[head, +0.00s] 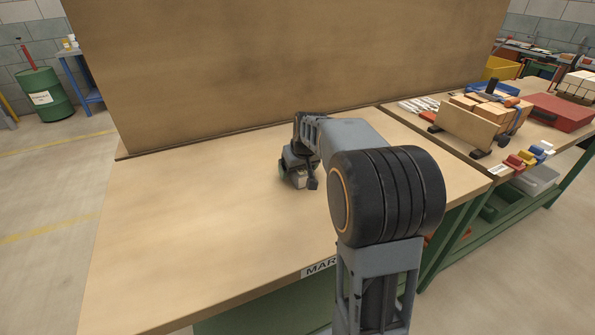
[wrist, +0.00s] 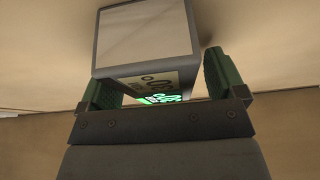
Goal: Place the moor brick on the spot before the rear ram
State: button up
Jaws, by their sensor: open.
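My gripper (wrist: 160,72) is open in the wrist view, with one green finger on each side of a box-like thing (wrist: 145,35). This thing has a dark grey rim, a pale flat face, dark markings on its near side and a glowing green part low down. I cannot tell whether the fingers touch it. In the head view my gripper (head: 299,181) is low over the middle of the near table (head: 190,220), with a small pale and dark thing at it, partly hidden by my arm. I cannot make out a moor brick or a rear ram for certain.
A tall brown board (head: 280,60) stands along the table's back. The table's left and front are clear. On the right-hand table are a wooden box (head: 465,127) with pale blocks, a red case (head: 560,110) and several small coloured blocks (head: 526,158).

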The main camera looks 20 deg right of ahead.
jog(key=shift+f, duration=0.25)
dwell(0.3)
jog(key=shift+r, duration=0.15)
jog(key=c, duration=1.4)
